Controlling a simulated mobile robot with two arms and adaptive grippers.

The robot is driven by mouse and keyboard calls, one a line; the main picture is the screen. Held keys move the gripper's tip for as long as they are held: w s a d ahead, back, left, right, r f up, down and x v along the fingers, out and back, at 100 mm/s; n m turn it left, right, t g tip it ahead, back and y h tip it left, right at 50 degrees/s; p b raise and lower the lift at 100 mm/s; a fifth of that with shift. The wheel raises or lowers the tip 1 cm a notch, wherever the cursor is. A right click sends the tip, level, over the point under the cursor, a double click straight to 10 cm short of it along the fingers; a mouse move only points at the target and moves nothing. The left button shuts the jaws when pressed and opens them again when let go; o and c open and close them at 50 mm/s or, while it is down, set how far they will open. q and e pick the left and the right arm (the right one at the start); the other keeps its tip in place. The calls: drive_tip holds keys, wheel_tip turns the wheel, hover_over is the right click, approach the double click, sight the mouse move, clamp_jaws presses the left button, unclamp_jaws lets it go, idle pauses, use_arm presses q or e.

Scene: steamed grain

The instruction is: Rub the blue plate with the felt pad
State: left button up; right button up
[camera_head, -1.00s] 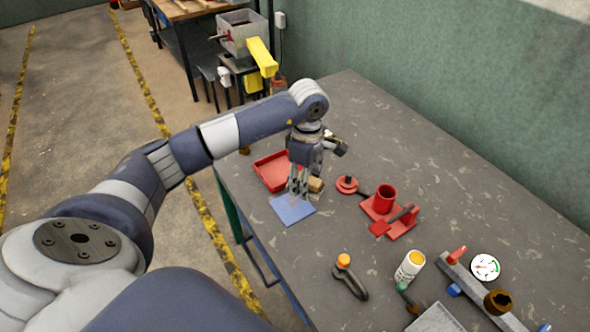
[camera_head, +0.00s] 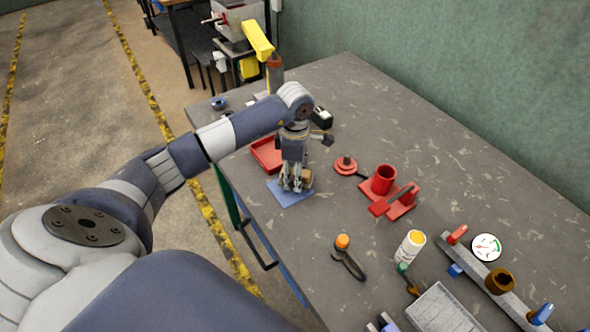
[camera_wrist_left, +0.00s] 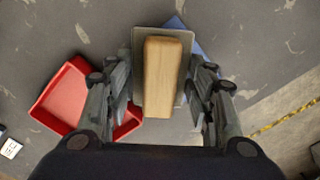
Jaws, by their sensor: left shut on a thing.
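The blue plate (camera_head: 289,201) is a flat blue square lying on the table. My left gripper (camera_head: 295,186) points down over the plate and hides part of it. It is shut on the felt pad (camera_head: 307,179), a wooden block on a grey base. In the left wrist view the felt pad (camera_wrist_left: 163,75) sits between the fingers, and the blue plate (camera_wrist_left: 202,45) shows partly behind it. I cannot tell whether the pad touches the plate. My right gripper is not in view.
A red tray (camera_head: 262,157) stands just behind the plate. A red holder with a cup (camera_head: 383,180) and a red round piece (camera_head: 346,164) are to the right. A dark tool with an orange knob (camera_head: 343,241) lies nearer. The table's left edge is close to the plate.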

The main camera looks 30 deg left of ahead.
use_arm(q)
drive_tip(key=shift+f, duration=0.2)
idle(0.6)
drive_tip(key=shift+f+b, duration=0.45)
drive_tip(key=shift+f+b, duration=0.45)
drive_tip(key=shift+f, duration=0.05)
